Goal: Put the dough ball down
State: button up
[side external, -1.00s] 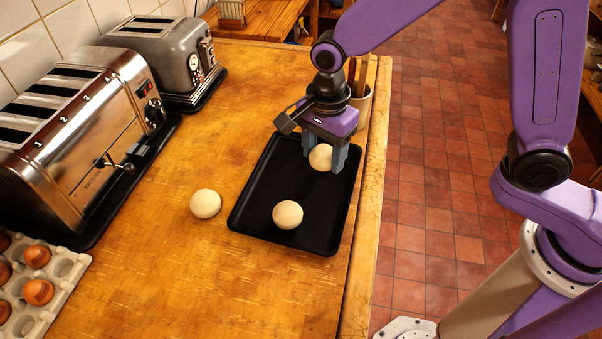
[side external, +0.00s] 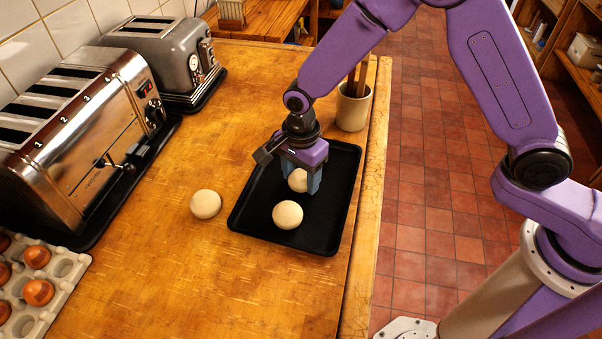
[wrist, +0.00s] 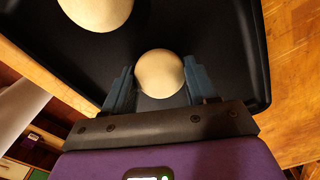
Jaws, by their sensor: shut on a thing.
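My gripper (side external: 302,185) is shut on a pale dough ball (side external: 298,180) over the black tray (side external: 328,225). In the wrist view the held dough ball (wrist: 160,73) sits between the two fingers (wrist: 155,88). I cannot tell whether it touches the tray floor. A second dough ball (side external: 287,214) lies on the tray just in front of the held one; a dough ball also shows at the top left of the wrist view (wrist: 97,10). A third dough ball (side external: 205,203) lies on the wooden worktop, left of the tray.
A chrome toaster (side external: 85,130) and a smaller grey toaster (side external: 170,60) stand at the left. An egg carton (side external: 62,270) is at the front left. A utensil crock (side external: 353,108) stands behind the tray. The tray's right part is clear.

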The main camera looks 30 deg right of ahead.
aim_at(301, 172)
jog(key=shift+f, duration=0.1)
jog(key=o, duration=0.7)
notch_tip(301, 172, up, 12)
jog(key=shift+r, duration=0.15)
dwell(0.4)
